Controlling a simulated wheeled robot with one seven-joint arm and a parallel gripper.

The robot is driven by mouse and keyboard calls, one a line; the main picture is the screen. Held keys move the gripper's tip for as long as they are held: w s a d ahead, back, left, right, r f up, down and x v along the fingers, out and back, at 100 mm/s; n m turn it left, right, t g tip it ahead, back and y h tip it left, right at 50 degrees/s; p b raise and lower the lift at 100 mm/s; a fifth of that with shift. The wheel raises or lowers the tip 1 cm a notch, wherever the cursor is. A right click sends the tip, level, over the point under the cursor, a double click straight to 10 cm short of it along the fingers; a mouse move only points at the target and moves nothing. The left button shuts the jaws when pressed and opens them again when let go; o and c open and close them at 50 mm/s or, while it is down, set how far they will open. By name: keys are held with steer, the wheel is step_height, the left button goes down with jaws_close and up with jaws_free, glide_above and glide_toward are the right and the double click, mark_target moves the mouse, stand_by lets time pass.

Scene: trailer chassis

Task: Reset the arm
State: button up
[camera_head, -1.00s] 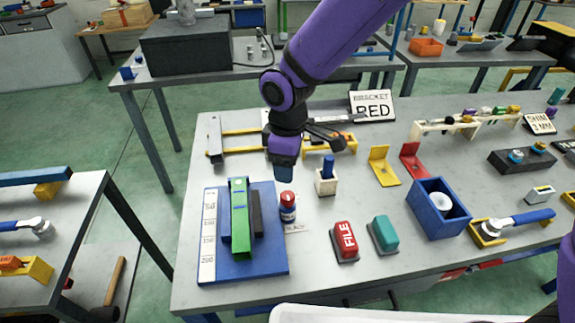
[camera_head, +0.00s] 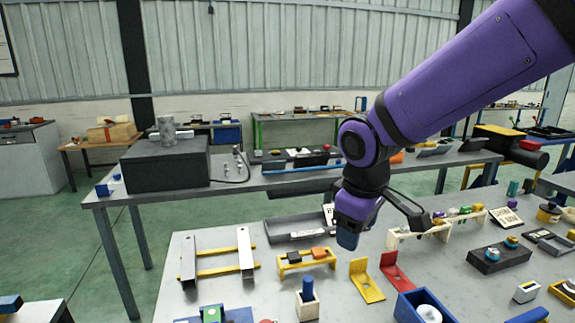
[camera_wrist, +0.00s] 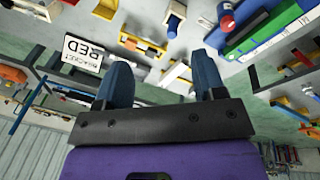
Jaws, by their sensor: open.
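My purple arm reaches in from the upper right in the head view. My gripper (camera_head: 348,236) hangs above the grey workbench (camera_head: 215,290), near the yellow and red brackets. In the wrist view my gripper (camera_wrist: 165,85) shows two blue fingers spread apart with nothing between them. The arm covers part of the "BRACKET RED" sign in the head view; the sign (camera_wrist: 84,54) shows fully in the wrist view, upside down.
A yellow bracket (camera_head: 366,281) and a red bracket (camera_head: 396,272) stand below my gripper. A blue bin (camera_head: 408,308) is at the front, a white rack (camera_head: 405,238) to the right. A black box (camera_head: 165,163) stands on the rear bench. Space above the bench is free.

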steer(key=s+d+r+m+t, duration=0.1)
steer(key=s+d+r+m, duration=0.3)
steer(key=s+d, duration=0.4)
steer(key=s+d+r+m+t, duration=0.1)
steer(key=s+d+r+m, duration=0.4)
steer(key=s+d, duration=0.3)
steer(key=shift+d+r+m+t, duration=0.2)
steer(key=shift+d+m+t, duration=0.25)
steer(key=shift+d, duration=0.55)
